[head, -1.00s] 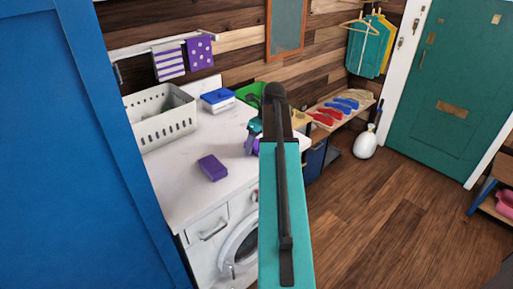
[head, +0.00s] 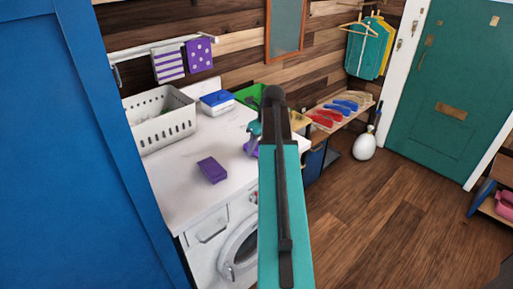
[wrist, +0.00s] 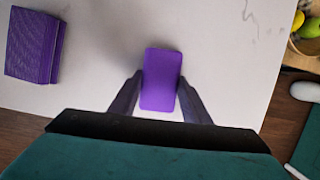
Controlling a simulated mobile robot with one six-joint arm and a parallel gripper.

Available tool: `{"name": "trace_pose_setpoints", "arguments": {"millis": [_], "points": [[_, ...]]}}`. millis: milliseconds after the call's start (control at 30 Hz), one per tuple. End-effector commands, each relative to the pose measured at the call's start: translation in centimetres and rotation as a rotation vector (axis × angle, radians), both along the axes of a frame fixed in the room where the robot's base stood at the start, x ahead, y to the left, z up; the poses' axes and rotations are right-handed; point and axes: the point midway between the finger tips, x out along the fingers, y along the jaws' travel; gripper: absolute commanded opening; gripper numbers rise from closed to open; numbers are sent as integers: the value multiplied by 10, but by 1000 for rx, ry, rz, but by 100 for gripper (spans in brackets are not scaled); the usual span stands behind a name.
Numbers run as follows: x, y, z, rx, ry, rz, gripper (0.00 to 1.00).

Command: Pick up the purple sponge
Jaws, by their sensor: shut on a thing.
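The purple sponge (wrist: 161,80), a smooth block with rounded corners, is between the two fingers of my gripper (wrist: 161,98) in the wrist view. The fingers touch its two long sides, and my gripper is shut on it. In the head view my gripper (head: 252,147) is over the white counter, partly behind my arm, with little of the sponge distinguishable. I cannot tell whether the sponge touches the counter. A second purple block (head: 212,170), darker and textured, lies apart on the counter; it also shows at the upper left of the wrist view (wrist: 33,46).
A white basket (head: 160,125) and a blue-lidded box (head: 217,102) stand behind on the counter (head: 185,200). A green container (head: 250,94) is near the wall. A washing machine (head: 237,250) is under the counter. A blue panel (head: 75,150) blocks the left.

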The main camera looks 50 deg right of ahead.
Motion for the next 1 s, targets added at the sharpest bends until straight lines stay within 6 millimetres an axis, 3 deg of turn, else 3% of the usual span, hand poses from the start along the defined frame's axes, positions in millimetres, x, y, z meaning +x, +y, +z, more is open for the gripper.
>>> {"name": "trace_pose_setpoints", "arguments": {"millis": [633, 1000], "points": [[1, -1, 38, -1, -1, 0, 22], [-41, 14, 39, -1, -1, -1, 22]]}}
